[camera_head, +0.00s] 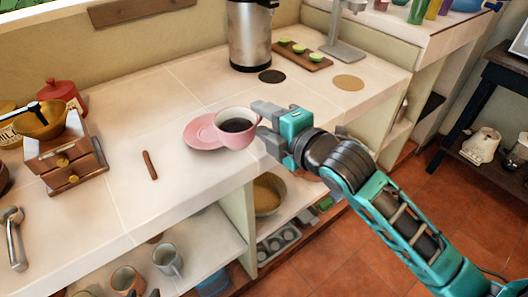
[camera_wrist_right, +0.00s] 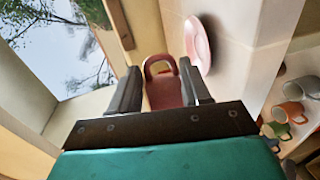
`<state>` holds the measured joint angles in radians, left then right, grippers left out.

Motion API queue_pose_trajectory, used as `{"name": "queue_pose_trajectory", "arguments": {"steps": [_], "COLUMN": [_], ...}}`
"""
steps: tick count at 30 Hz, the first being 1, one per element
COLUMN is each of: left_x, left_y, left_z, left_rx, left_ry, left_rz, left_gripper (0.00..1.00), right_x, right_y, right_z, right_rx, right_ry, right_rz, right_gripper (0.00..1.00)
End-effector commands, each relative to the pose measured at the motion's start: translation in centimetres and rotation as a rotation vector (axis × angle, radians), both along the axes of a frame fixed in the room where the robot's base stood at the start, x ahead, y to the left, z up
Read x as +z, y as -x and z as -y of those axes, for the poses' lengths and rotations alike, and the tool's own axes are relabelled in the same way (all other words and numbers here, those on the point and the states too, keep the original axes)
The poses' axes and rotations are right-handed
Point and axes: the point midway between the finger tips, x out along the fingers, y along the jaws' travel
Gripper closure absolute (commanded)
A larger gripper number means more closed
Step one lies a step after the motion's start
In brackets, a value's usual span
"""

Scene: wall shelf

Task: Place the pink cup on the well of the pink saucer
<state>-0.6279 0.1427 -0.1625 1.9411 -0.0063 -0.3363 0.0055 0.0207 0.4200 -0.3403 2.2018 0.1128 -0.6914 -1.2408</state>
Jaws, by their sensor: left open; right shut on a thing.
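The pink cup (camera_head: 236,137) has a dark inside and is upright in the head view. My right gripper (camera_head: 262,117) is shut on its right side. In the right wrist view the cup (camera_wrist_right: 165,92) sits between the two fingers of my right gripper (camera_wrist_right: 160,88), with its loop handle beyond them. The pink saucer (camera_head: 200,134) lies on the counter just left of the cup, and the cup hides its right part. The saucer also shows in the right wrist view (camera_wrist_right: 197,45), apart from the cup there. My left gripper is not in view.
A coffee grinder (camera_head: 65,160) and a brown stick (camera_head: 150,165) are on the counter (camera_head: 120,110) to the left. A steel dispenser (camera_head: 249,40) and a wooden board with green items (camera_head: 297,56) stand behind. Mugs (camera_head: 168,260) are on the shelf below. The counter's front edge is near the cup.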

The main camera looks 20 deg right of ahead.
Motion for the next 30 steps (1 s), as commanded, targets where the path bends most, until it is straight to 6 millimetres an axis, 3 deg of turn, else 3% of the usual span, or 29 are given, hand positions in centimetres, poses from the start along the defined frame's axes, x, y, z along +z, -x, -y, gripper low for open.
{"name": "queue_pose_trajectory", "arguments": {"steps": [3,8,16,29,30], "left_x": [-0.6,-0.7,-1.3,-1.4,-1.4], "left_y": [0.0,0.0,-0.2,-0.3,-0.3], "left_z": [0.0,0.0,0.0,0.0,0.0], "left_rx": [0.0,0.0,0.0,0.0,0.0], "left_ry": [0.0,0.0,-0.001,0.0,0.0], "left_rz": [0.0,0.0,0.004,0.005,0.005], "left_gripper": [0.57,0.57,0.57,0.57,0.57], "right_x": [-2.2,-3.2,-6.8,-7.5,-7.7], "right_y": [0.0,-0.1,0.0,0.0,0.0], "right_z": [0.0,0.0,0.0,0.0,0.0], "right_rx": [-0.001,-0.001,-0.001,-0.001,-0.001], "right_ry": [-0.002,-0.002,-0.002,-0.001,0.001], "right_rz": [0.0,0.003,0.0,0.004,0.001], "right_gripper": [1.0,1.0,1.0,1.0,0.52]}}
